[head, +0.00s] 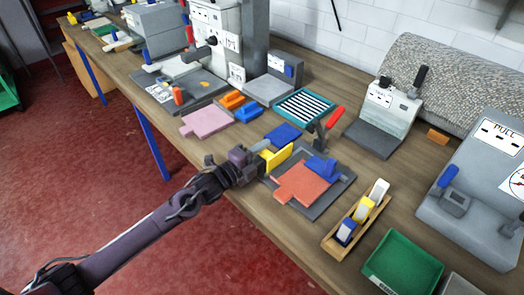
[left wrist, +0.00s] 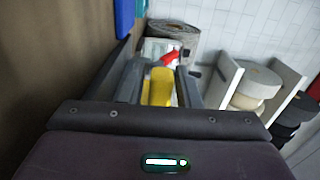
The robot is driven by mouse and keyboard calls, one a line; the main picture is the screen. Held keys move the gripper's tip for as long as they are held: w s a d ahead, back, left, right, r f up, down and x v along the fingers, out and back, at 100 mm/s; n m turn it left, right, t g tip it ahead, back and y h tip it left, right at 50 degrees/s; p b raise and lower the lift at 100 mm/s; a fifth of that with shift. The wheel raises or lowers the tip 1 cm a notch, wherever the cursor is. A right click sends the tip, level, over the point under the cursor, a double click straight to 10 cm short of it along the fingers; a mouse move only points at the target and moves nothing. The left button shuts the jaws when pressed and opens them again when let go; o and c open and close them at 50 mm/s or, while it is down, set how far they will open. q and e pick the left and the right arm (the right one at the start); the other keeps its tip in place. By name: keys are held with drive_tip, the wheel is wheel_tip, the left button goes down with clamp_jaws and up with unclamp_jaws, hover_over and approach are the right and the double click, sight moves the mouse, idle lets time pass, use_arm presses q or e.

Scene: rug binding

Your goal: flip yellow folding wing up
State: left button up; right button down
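The yellow folding wing (head: 278,159) stands tilted up at the left edge of a dark grey plate (head: 316,209) in the head view. A flat orange-red piece (head: 303,182) lies on that plate, with a blue part (head: 321,168) at its right. My left gripper (head: 262,156) is right at the wing, on its left side. In the left wrist view the yellow wing (left wrist: 159,87) shows between the two spread fingers (left wrist: 158,82). Firm contact cannot be made out. My right gripper is in neither view.
A wooden rack (head: 356,222) with coloured blocks and a green tray (head: 403,264) stand at the near right. A red-handled tool (head: 333,117) and a striped teal board (head: 305,105) stand behind the plate. Grey machines flank the bench.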

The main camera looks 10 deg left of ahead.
use_arm(q)
drive_tip(key=shift+o, duration=1)
drive_tip(key=shift+s+a+f, duration=0.1)
drive_tip(key=shift+s+a, duration=0.05)
drive_tip(key=b+v, duration=0.1)
drive_tip(key=v, duration=0.5)
drive_tip(key=shift+s+a, duration=0.15)
drive_tip(key=shift+s+a+b, duration=0.25)
drive_tip(key=shift+s+b, duration=0.05)
drive_tip(key=shift+s, duration=0.1)
